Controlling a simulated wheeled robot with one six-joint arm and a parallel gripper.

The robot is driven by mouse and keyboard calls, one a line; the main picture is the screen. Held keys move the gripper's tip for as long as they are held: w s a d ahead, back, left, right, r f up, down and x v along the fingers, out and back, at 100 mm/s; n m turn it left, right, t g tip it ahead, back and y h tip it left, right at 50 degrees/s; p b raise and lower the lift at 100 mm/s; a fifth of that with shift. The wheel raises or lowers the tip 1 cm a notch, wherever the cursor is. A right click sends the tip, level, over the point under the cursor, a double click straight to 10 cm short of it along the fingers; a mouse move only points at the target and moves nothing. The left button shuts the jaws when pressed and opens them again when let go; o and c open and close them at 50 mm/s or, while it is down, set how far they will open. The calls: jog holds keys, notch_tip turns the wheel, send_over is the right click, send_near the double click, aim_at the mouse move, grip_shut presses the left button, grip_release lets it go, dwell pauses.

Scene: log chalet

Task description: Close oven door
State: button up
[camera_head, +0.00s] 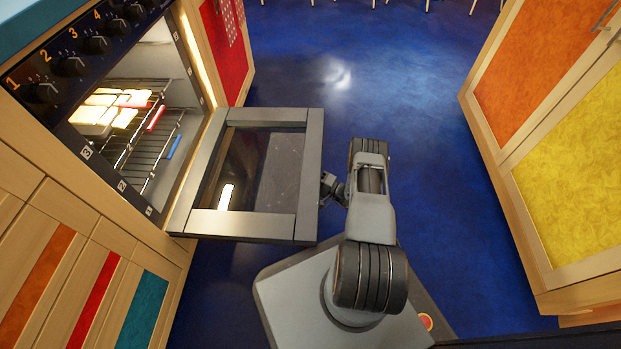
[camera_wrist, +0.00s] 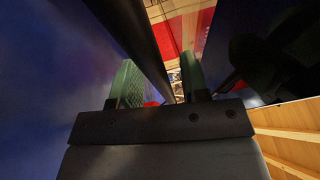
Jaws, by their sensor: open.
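The oven door (camera_head: 309,178) is open, folded down and roughly level, with a grey frame around a dark glass pane. It reaches out from the oven (camera_head: 130,120), whose lit inside shows wire racks. In the head view my gripper (camera_head: 331,188) is at the door's outer edge, low beside it, partly hidden by my arm. Whether it touches the door is unclear. In the wrist view my gripper (camera_wrist: 158,80) is open, its green finger pads spread. A long dark bar runs between the fingers; I cannot tell whether it is the door's edge or handle.
Light slices lie on the upper rack, with red and blue rack fronts. Numbered knobs (camera_head: 72,62) line the panel above. A cabinet with orange and yellow doors (camera_head: 570,160) stands at right. The blue floor (camera_head: 400,100) between is clear, with chair legs at the far end.

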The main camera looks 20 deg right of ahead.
jog(key=shift+c, duration=0.3)
grip_shut()
dwell(0.3)
